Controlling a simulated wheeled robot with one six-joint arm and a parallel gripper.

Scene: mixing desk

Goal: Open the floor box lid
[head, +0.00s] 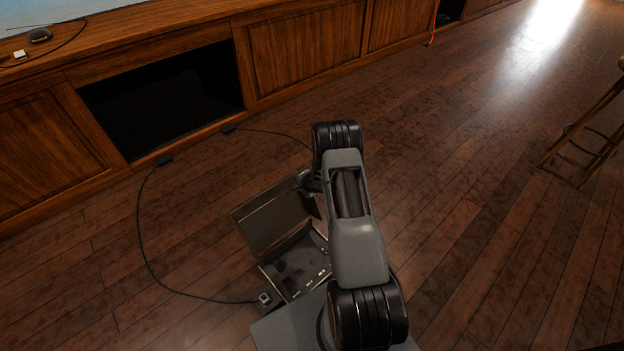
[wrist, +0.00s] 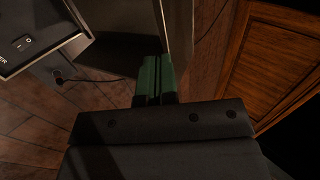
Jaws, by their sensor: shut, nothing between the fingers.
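The floor box (head: 296,264) sits on the wooden floor left of my arm in the head view. Its lid (head: 272,219) stands raised, tilted up on the far side, and the inside with small sockets shows. In the wrist view my gripper (wrist: 155,72) has its green fingers together, with nothing between them. The fingertips are close to a dark upright panel, which looks like the lid (wrist: 178,32); I cannot tell whether they touch it. A panel with a switch (wrist: 28,42) shows at the left of the wrist view. In the head view my arm hides the fingers and the box's right side.
A black cable (head: 141,230) runs across the floor to a plug (head: 265,298) at the box's front left. A wooden cabinet (head: 300,52) with a dark open bay stands behind. A stool (head: 585,130) stands at the far right. Floor right of my arm is clear.

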